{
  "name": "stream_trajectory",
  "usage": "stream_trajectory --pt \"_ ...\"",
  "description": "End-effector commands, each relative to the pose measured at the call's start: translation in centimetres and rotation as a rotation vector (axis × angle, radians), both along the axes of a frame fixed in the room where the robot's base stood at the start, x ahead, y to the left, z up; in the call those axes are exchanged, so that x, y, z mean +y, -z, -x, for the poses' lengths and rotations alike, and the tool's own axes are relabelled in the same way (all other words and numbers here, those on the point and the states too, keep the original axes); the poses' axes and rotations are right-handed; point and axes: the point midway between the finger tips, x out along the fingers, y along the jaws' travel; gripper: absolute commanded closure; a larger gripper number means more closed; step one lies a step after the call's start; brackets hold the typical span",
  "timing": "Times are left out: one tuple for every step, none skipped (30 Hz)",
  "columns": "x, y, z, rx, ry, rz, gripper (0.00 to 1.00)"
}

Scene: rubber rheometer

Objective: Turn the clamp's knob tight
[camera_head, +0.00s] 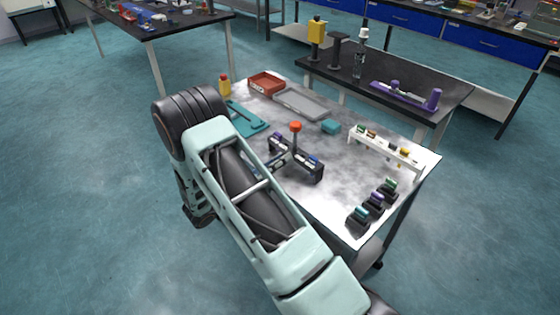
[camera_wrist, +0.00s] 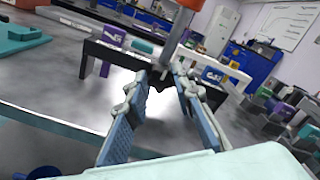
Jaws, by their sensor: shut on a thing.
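The clamp stands on the grey table as a black bar frame (camera_head: 313,172), which also shows in the wrist view (camera_wrist: 103,52). A grey upright post (camera_wrist: 178,36) rises from its middle to an orange-red knob (camera_head: 295,127). The knob's lower edge shows at the top of the wrist view (camera_wrist: 187,5). My gripper (camera_wrist: 166,74) reaches in from the front, its blue-padded fingers on either side of the post's foot, below the knob. It is shut on the post there; the exact contact is hard to see. My arm hides part of the clamp in the head view.
Behind the clamp are a teal block (camera_head: 331,127), a grey tray (camera_head: 301,101) and a red tray (camera_head: 266,84). A teal plate (camera_head: 248,118) lies to the left. A white rack (camera_head: 385,147) and several small dark holders (camera_head: 375,204) stand to the right.

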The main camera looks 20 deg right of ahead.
Motion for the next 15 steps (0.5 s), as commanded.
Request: stream_trajectory --pt "0.09 0.08 -0.02 -0.013 -0.001 -0.005 1.0" --pt "0.1 0.09 -0.02 -0.024 -0.002 -0.009 1.0" --pt "0.09 0.1 -0.03 -0.04 -0.003 -0.014 1.0" --pt "0.08 0.11 -0.03 -0.053 -0.003 -0.02 1.0" --pt "0.07 0.13 -0.03 -0.069 -0.002 -0.027 1.0" --pt "0.08 0.16 -0.01 -0.092 -0.002 -0.037 1.0" --pt "0.09 0.18 -0.01 -0.11 -0.002 -0.044 1.0" --pt "0.1 0.19 0.0 -0.131 -0.002 -0.053 1.0" --pt "0.08 0.2 0.01 -0.16 -0.003 -0.064 1.0" --pt "0.09 0.23 -0.01 -0.183 -0.003 -0.073 1.0" --pt "0.09 0.24 -0.01 -0.206 -0.003 -0.084 1.0" --pt "0.1 0.22 -0.01 -0.241 -0.003 -0.097 1.0" --pt "0.1 0.22 0.01 -0.267 -0.003 -0.108 1.0" --pt "0.08 0.24 0.04 -0.294 -0.002 -0.119 1.0" --pt "0.06 0.26 0.05 -0.328 -0.002 -0.133 1.0"
